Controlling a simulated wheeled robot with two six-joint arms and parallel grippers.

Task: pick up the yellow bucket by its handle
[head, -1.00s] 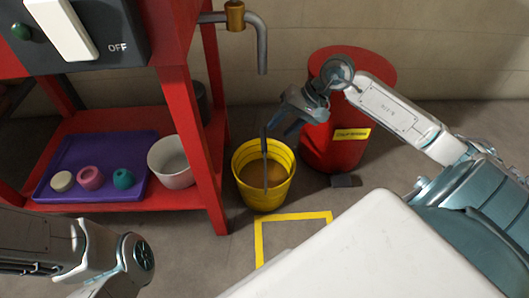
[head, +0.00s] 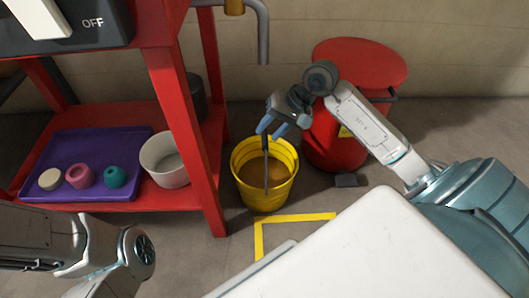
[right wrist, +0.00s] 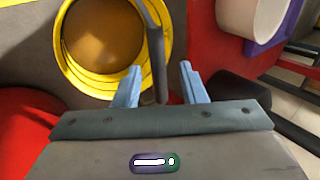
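The yellow bucket (head: 279,190) stands on the floor right of the red bench, with brown contents inside. Its dark grey handle (head: 266,170) stands up across the opening; it also shows in the right wrist view (right wrist: 155,50). My right gripper (head: 271,129) is open at the top of the handle, above the bucket's far rim. In the right wrist view its two blue fingers (right wrist: 158,86) stand apart, with the handle's end between them.
The red bench (head: 212,170) bears a purple tray (head: 92,143) with small round parts and a white pot (head: 167,168). A red lidded bin (head: 340,145) stands behind my right arm. A grey tap (head: 263,35) hangs above. Yellow tape (head: 295,217) marks the floor in front.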

